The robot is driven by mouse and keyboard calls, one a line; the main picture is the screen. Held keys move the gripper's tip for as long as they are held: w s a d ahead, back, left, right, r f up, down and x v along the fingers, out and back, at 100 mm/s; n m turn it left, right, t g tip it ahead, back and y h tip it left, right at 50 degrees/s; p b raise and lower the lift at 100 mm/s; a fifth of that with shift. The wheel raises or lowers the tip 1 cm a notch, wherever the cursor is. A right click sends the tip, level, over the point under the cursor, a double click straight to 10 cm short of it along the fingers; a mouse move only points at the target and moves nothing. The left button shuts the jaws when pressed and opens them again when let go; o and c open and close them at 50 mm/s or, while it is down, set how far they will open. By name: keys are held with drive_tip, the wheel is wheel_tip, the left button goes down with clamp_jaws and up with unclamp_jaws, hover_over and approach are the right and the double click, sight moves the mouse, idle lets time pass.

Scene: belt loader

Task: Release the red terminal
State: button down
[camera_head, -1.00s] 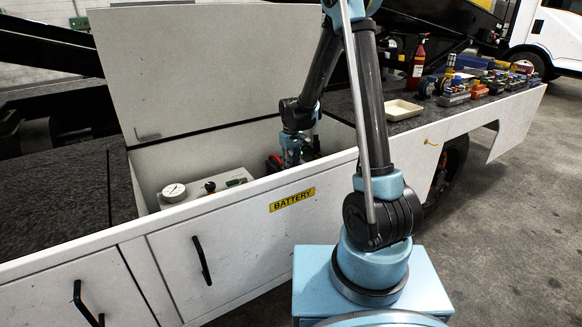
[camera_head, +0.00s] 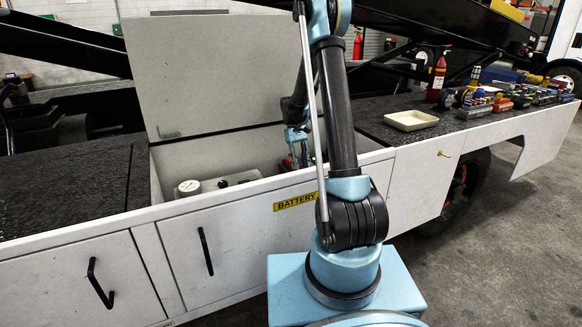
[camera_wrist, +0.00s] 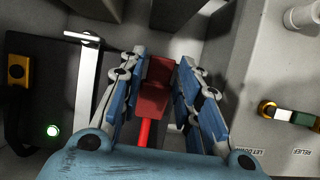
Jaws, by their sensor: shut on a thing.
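The red terminal (camera_wrist: 154,88) with a red rod or cable below it shows between the two blue-and-grey fingers of my gripper (camera_wrist: 163,62) in the wrist view. My gripper is shut on the terminal, with a finger at each side. In the head view my gripper (camera_head: 297,138) reaches down into the open battery compartment, just behind its front wall (camera_head: 245,200). A little red shows beside the fingers there. The lower ends of the fingers are partly hidden by the wall.
The compartment lid (camera_head: 210,75) stands open behind. A gauge (camera_head: 189,187) sits on a panel at the left. In the wrist view a grey handle (camera_wrist: 88,85) and a green light (camera_wrist: 53,130) are at the left.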

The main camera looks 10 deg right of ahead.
drive_tip(key=shift+w, duration=0.2)
drive_tip(key=c, duration=1.4)
unclamp_jaws()
drive_tip(key=shift+o, duration=0.2)
drive_tip(key=shift+s, duration=0.1)
drive_tip(key=v, duration=0.7)
drive_tip(key=shift+r, duration=0.2)
drive_tip(key=shift+c, duration=0.5)
